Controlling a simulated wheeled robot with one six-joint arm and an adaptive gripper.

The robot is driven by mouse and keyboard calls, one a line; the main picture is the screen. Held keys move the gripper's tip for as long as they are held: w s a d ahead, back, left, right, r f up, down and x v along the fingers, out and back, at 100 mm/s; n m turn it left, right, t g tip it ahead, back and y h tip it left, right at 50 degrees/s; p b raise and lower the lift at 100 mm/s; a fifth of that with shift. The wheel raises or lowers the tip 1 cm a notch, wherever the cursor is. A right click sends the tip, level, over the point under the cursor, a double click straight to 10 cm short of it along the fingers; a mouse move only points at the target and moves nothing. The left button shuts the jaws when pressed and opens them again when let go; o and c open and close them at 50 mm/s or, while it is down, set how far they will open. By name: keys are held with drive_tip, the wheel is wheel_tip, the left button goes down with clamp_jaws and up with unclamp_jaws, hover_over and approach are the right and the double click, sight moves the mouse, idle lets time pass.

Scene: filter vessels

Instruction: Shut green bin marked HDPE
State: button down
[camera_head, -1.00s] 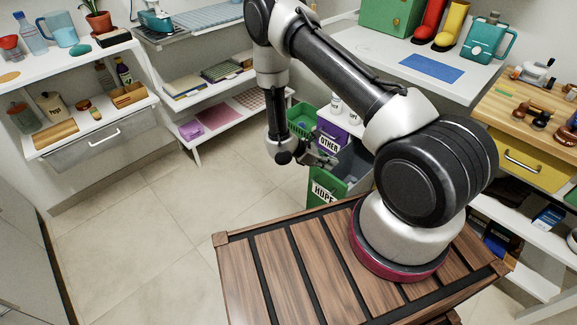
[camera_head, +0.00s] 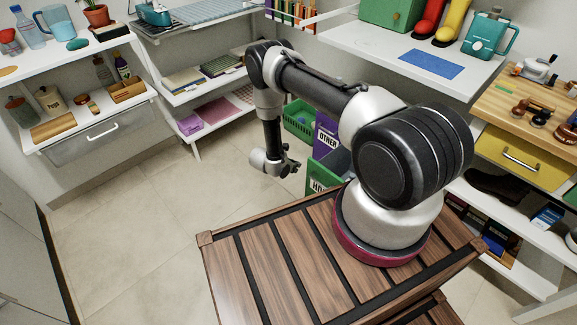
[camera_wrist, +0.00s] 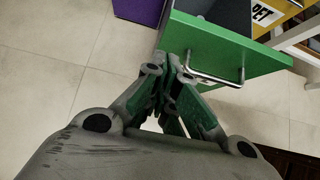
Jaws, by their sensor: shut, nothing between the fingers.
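The green bin marked HDPE (camera_head: 316,185) stands beside my arm in the head view, its label partly cut off by my own body. It stands open, with its hollow inside showing. In the wrist view its green front (camera_wrist: 225,47) carries a metal bar handle (camera_wrist: 222,80). My gripper (camera_wrist: 178,62) is shut and empty, with its fingertips close to the green front, left of the handle. I cannot tell whether they touch it. In the head view my gripper (camera_head: 292,166) is at the bin's left side.
A purple bin marked OTHER (camera_head: 326,134) stands behind the green bin, and a green basket (camera_head: 299,122) beyond it. A yellow bin marked PET (camera_wrist: 272,14) shows in the wrist view. The tiled floor (camera_head: 150,215) to the left is clear. A white table (camera_head: 375,45) overhangs behind.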

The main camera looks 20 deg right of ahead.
sight(308, 163)
drive_tip(key=d, duration=0.1)
drive_tip(key=w+d, duration=0.1)
drive_tip(key=d, duration=0.2)
drive_tip(key=shift+w+d+f, duration=0.2)
drive_tip(key=shift+w+f, duration=0.1)
drive_tip(key=shift+f, duration=0.05)
drive_tip(key=shift+d, duration=0.2)
